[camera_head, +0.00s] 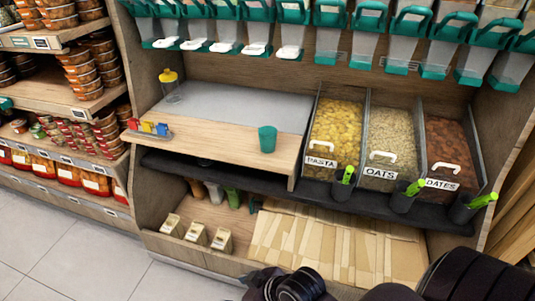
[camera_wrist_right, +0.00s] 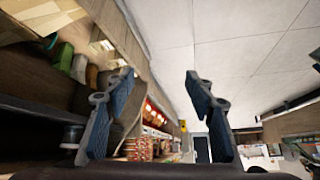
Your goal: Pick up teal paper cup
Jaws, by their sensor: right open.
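The teal paper cup (camera_head: 267,139) stands upright on the wooden front part of the counter (camera_head: 215,146), right of its middle, with nothing touching it. My right gripper (camera_wrist_right: 160,85) shows in the right wrist view with its two fingers wide apart and nothing between them. The cup on the counter does not show in that view. In the head view dark parts of my arm are at the bottom right, well below the counter and cup; the fingertips cannot be made out there. My left gripper is not in view.
A yellow-topped jar (camera_head: 170,88) and a small tray of colored items (camera_head: 150,131) stand on the counter's left. Bins of pasta (camera_head: 337,125), oats and dates are to the right. Teal-handled dispensers (camera_head: 330,32) hang above.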

